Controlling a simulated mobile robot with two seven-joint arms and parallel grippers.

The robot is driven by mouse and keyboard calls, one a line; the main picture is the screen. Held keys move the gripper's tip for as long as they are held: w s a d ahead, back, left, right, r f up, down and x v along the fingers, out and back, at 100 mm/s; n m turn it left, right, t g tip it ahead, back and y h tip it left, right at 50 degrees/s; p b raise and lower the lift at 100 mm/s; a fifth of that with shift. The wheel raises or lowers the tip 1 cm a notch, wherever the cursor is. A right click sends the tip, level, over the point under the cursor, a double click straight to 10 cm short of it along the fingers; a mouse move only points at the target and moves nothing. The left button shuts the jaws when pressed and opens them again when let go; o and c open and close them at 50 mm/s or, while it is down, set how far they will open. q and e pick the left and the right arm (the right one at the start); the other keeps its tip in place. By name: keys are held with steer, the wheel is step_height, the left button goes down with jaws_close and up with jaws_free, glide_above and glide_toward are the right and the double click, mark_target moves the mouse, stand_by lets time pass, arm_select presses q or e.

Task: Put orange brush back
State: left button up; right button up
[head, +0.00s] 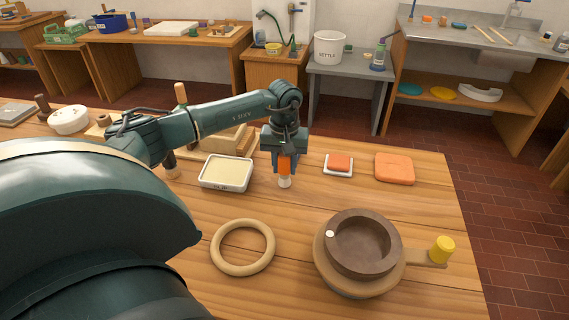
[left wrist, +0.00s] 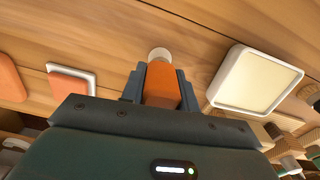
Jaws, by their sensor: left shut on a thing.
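The orange brush (head: 284,168) is upright between the fingers of my left gripper (head: 284,158), its pale tip pointing down at the table. I cannot tell whether the tip touches the wood. My left gripper is shut on the brush's orange part. The left wrist view shows the orange brush (left wrist: 161,84) between the dark fingers of the left gripper (left wrist: 160,88), with its pale round end beyond them. The brush is just right of a white tray (head: 226,173) with a cream filling. My right gripper is not in view.
An orange sponge on a small white dish (head: 338,171) and an orange pad (head: 394,168) lie to the right. A wooden ring (head: 243,247) and a wheel with a brown bowl (head: 362,245) are in front. A wooden rack (head: 236,141) stands behind the tray.

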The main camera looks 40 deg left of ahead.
arm_select(q)
steer(key=shift+f, duration=0.2)
steer(key=o, duration=1)
steer(key=shift+r, duration=0.1)
steer(key=shift+c, duration=0.2)
step_height(320, 180, up, 13)
steer(key=shift+s+a+r+b, duration=0.1)
steer(key=shift+b, duration=0.5)
